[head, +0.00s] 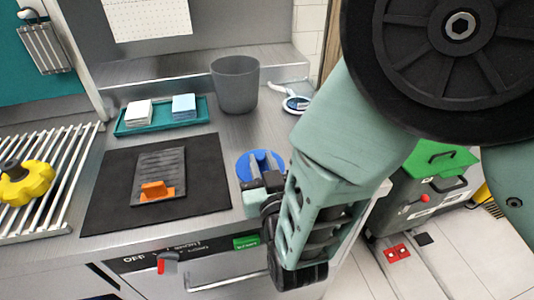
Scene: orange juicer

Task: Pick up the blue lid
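The blue lid (243,165) is a round blue disc on the grey metal counter, right of the black mat. My gripper (264,167) is at the lid, coming from the lower right. Its fingers cover the middle and front right of the lid. Whether they are apart, or closed on some part of the lid, cannot be made out. The lid looks to be at counter level, but any contact beneath it is hidden.
A grey bin (235,85) stands behind the lid. A teal tray (125,127) with folded cloths is at the back left. The black mat (105,188) bears a dark ribbed tray with an orange piece (157,191).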

